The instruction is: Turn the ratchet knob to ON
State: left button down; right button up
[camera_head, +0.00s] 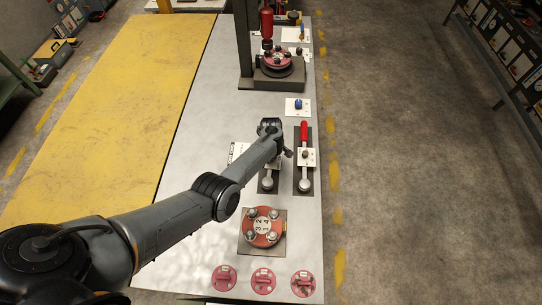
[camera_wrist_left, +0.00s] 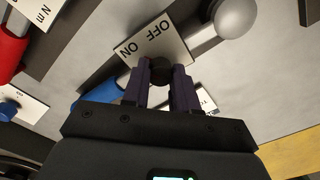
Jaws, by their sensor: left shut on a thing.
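In the left wrist view, my left gripper (camera_wrist_left: 162,72) is shut on a small dark knob (camera_wrist_left: 160,65). The knob sits beside a white OFF/ON plate (camera_wrist_left: 152,38), whose lettering appears upside down. The plate lies across a wrench with a rounded metal head (camera_wrist_left: 235,17) and a blue handle (camera_wrist_left: 98,92), partly hidden behind the gripper. Which word the knob points at cannot be made out. My right gripper is not in view.
A red-handled wrench (camera_head: 304,152) lies close to the right. A red flanged disc (camera_head: 262,227) with bolts sits nearer, with several round red pads (camera_head: 263,279) along the front. A press-like stand (camera_head: 278,72) stands at the back. The table's left part is clear.

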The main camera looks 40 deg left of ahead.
pick_arm(q)
jog(key=c, duration=0.9)
grip_release()
jog(key=shift+o, duration=0.2)
notch_tip(320, 180, up, 11)
jog(key=p, duration=0.3)
jog(key=shift+f, duration=0.1)
